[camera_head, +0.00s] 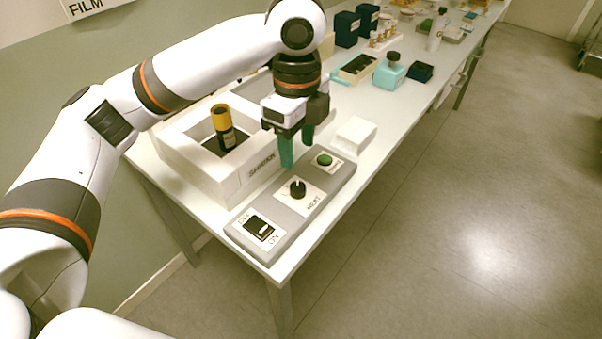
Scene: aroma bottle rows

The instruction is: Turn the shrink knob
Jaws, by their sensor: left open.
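The grey control panel (283,228) lies at the near end of the white table. It carries a black rotary knob (297,188) in the middle, on a white plate with small lettering that I cannot read for certain. A black on/off switch (260,228) is at its near end and a green button (324,159) at its far end. My left gripper (298,153) points down above the panel, with its green fingers apart and nothing between them. The fingertips look just behind and above the knob; I cannot tell whether they touch anything. My right gripper is not in view.
A small white block (355,133) sits beyond the panel. Teal and dark blue items (389,71) stand farther back. Open floor (470,220) lies right.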

